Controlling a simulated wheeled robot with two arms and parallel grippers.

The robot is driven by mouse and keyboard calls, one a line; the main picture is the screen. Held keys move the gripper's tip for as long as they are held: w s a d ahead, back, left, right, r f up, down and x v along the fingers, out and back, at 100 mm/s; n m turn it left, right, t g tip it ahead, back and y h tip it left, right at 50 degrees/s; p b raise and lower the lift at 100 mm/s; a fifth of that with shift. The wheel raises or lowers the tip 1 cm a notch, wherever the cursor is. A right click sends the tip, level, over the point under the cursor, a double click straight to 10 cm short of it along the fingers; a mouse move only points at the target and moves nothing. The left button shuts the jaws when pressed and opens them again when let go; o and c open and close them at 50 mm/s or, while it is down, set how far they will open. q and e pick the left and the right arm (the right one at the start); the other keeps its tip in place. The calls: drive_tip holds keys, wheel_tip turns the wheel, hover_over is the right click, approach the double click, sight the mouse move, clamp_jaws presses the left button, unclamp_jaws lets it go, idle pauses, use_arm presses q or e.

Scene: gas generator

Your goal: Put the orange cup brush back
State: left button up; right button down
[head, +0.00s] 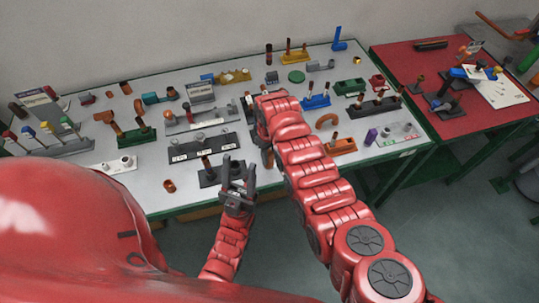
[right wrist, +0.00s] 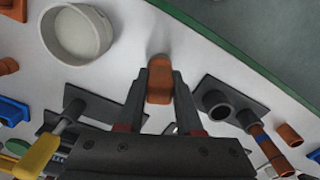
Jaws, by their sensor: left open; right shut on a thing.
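In the right wrist view an orange-brown piece (right wrist: 159,82), which I take to be the orange cup brush, sits between the two dark fingers of my right gripper (right wrist: 160,75). The gripper is shut on it, above the light table top. In the head view my right gripper (head: 267,150) points down over the table's front half, and its own arm largely hides it and the piece. My left gripper (head: 238,178) is open and empty near the table's front edge, left of the right gripper.
A white round cup (right wrist: 78,34) and a dark plate with a black ring (right wrist: 216,103) flank the right gripper. The grey table (head: 150,190) is crowded with tool stands, including a dark labelled block (head: 203,146). A red table (head: 400,60) stands at right.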

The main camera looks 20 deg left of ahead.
drive_tip(key=shift+f, duration=0.2)
drive_tip(key=c, duration=0.5)
unclamp_jaws()
drive_tip(key=shift+r, duration=0.15)
wheel_tip(320, 180, up, 7)
drive_tip(key=b, duration=0.2)
drive_tip(key=shift+w+r+b, duration=0.1)
drive_tip(key=shift+r+b, duration=0.1)
drive_tip(key=shift+b, duration=0.2)
wheel_tip(320, 180, up, 10)
drive_tip(key=p, duration=0.4)
